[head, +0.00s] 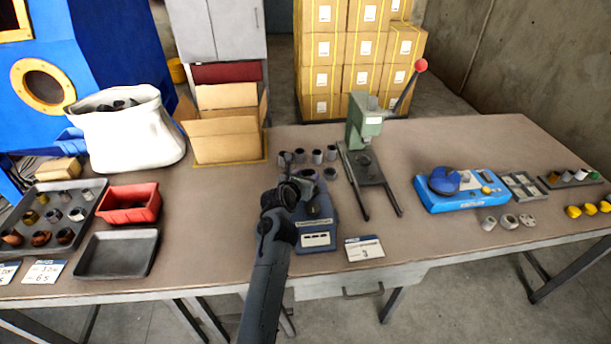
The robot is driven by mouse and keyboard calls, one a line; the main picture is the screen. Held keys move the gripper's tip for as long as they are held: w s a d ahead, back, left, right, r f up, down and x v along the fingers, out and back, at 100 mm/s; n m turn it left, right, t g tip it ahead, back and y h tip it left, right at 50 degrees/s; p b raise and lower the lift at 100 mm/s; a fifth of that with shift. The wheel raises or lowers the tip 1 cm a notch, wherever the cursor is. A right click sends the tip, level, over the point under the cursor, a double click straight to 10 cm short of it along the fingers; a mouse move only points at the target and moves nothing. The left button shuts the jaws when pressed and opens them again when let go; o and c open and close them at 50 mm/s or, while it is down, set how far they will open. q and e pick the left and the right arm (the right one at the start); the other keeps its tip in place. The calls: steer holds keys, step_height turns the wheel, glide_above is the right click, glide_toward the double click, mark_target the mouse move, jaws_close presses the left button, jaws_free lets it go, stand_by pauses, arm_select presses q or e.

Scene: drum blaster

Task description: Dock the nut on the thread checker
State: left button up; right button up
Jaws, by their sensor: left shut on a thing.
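My left gripper (296,188) reaches in from the bottom middle and is shut on a small dark piece, which I take to be the nut; the fingers mostly hide it. The gripper is over the rear left part of a blue-grey bench device (319,226) with a white front label, which appears to be the thread checker. I cannot tell whether the nut touches the device. My right gripper is not in view.
Several small cylinders (316,156) stand just behind the device. A green press (364,125) with a red-knobbed lever is behind right. A blue fixture (462,190) sits at right. A red bin (130,204) and an empty dark tray (117,254) lie left. A card (364,249) is in front.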

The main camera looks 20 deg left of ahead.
arm_select(q)
step_height(320, 180, down, 2)
steer(key=shift+s+f+b, duration=0.1)
steer(key=shift+b, duration=0.55)
steer(key=shift+f+b, duration=0.45)
steer(key=shift+r, duration=0.1)
steer(key=shift+p, duration=0.35)
stand_by(0.3)
stand_by(0.4)
stand_by(0.5)
steer(key=shift+f, duration=0.6)
steer(key=o, duration=0.9)
